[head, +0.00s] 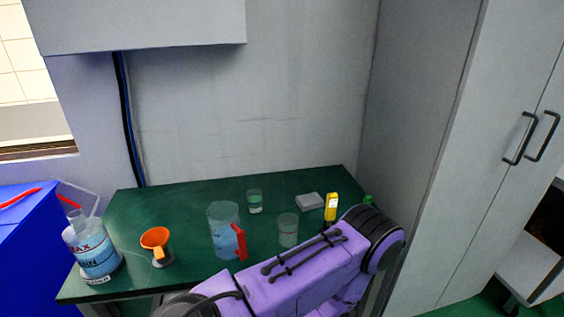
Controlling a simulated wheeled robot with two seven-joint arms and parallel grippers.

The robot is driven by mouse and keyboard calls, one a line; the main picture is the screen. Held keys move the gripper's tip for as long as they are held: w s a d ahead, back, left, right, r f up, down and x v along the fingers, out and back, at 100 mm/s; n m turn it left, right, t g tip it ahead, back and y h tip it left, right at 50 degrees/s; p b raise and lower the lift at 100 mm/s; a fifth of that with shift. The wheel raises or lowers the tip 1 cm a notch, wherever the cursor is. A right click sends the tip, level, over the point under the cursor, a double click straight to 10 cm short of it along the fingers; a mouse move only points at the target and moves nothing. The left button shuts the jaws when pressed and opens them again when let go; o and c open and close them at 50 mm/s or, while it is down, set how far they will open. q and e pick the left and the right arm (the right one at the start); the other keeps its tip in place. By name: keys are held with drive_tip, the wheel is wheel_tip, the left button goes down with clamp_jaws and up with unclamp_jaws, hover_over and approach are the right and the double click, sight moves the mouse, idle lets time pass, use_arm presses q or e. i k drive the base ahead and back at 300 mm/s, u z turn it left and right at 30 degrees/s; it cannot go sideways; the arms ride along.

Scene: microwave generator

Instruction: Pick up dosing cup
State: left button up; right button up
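Two small clear cups stand upright on the green table (170,210). One clear cup (254,202) is toward the back middle and has a greenish band low on it. The other clear cup (288,230) is nearer, just behind my purple arm. I cannot tell which of them is the dosing cup. A larger clear jug (223,230) with a red handle stands left of the nearer cup. My purple arm crosses the front right of the table and hides part of it. Neither gripper shows in the head view.
An orange funnel (156,240) and a labelled bottle (93,248) stand at the left. A grey block (309,201), a yellow device (331,207) and a small green object (368,201) are at the right. A tall cabinet (480,150) borders the right side. The back left tabletop is clear.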

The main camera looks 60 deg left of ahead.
sight(255, 196)
drive_tip(key=z, duration=0.1)
drive_tip(key=i, duration=0.1)
drive_tip(key=u, duration=1.7)
